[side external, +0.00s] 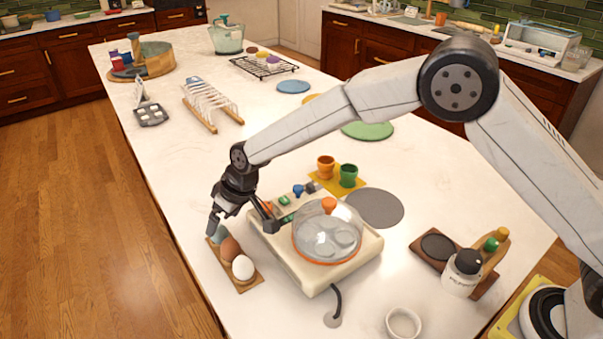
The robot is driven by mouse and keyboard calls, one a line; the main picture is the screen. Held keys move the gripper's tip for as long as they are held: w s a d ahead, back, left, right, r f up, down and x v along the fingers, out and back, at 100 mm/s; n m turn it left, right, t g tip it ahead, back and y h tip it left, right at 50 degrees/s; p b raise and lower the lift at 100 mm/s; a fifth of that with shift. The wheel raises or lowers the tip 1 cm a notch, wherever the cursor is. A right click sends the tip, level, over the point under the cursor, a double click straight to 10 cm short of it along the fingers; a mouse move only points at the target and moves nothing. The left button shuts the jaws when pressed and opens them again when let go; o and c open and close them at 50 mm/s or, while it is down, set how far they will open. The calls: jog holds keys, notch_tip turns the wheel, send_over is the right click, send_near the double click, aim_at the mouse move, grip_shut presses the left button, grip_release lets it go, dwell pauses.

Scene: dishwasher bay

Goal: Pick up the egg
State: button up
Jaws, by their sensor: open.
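Three eggs sit in a row on a small wooden holder (248,282) near the left edge of the white counter. The white egg (243,267) is nearest the camera, the brown egg (231,248) is in the middle, and a pale blue-grey egg (220,235) is at the far end, partly hidden by a finger. My gripper (241,225) is open and empty, its fingers spread. I cannot tell whether the finger touches the egg.
A cream egg cooker (345,262) with a clear dome (327,232) stands right beside the holder. Orange and green cups (348,176) stand behind it. A white bowl (403,322) and a labelled jar (463,272) are at front right. The counter behind the holder is clear.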

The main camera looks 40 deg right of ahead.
aim_at(221, 226)
jog(key=shift+x, duration=2)
jog(key=c, duration=0.7)
